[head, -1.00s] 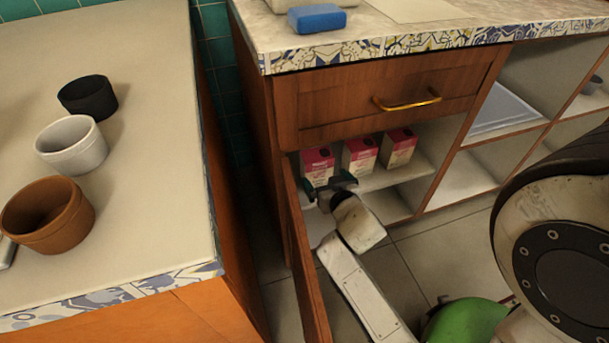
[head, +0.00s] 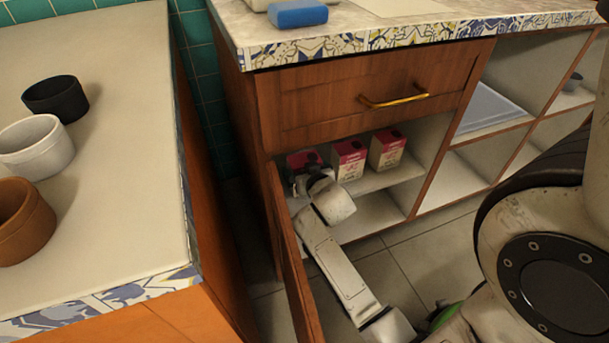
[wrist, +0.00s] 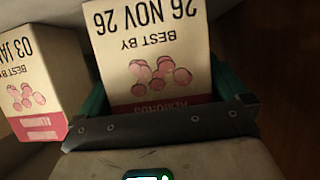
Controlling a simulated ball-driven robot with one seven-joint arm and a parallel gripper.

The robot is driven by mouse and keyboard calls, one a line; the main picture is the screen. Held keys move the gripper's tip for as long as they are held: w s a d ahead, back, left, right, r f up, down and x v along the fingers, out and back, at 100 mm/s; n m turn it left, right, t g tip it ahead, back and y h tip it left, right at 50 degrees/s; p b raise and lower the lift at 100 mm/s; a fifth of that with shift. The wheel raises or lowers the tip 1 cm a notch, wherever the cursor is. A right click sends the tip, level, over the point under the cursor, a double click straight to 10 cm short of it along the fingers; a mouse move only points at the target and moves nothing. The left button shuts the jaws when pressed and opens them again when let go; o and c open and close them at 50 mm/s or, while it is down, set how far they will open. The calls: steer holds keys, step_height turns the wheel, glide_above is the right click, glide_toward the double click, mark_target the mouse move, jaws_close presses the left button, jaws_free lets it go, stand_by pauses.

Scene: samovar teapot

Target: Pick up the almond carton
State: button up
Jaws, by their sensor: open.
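Three cream cartons with red-pink tops stand in a row on the open cabinet's upper shelf (head: 375,180). My gripper (head: 300,178) is at the leftmost carton (head: 303,158) and hides most of it. In the wrist view, this carton (wrist: 155,50) shows upside down, with almond pictures, "BEST BY 26 NOV 26" and a red band whose word looks like "ALMONDS". It lies between the teal fingers of my gripper (wrist: 160,95), which are open on either side of it. A neighbouring carton (wrist: 30,85), dated "03 JAN", is close beside the left finger.
The middle carton (head: 348,160) and right carton (head: 387,150) stand close by. An open wooden door (head: 290,260) is left of my arm. A closed drawer (head: 370,95) with a brass handle is above. A counter with bowls (head: 37,145) is at the left.

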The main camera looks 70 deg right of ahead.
steer(key=c, duration=0.8)
steer(key=shift+c, duration=0.4)
steer(key=shift+r, duration=0.15)
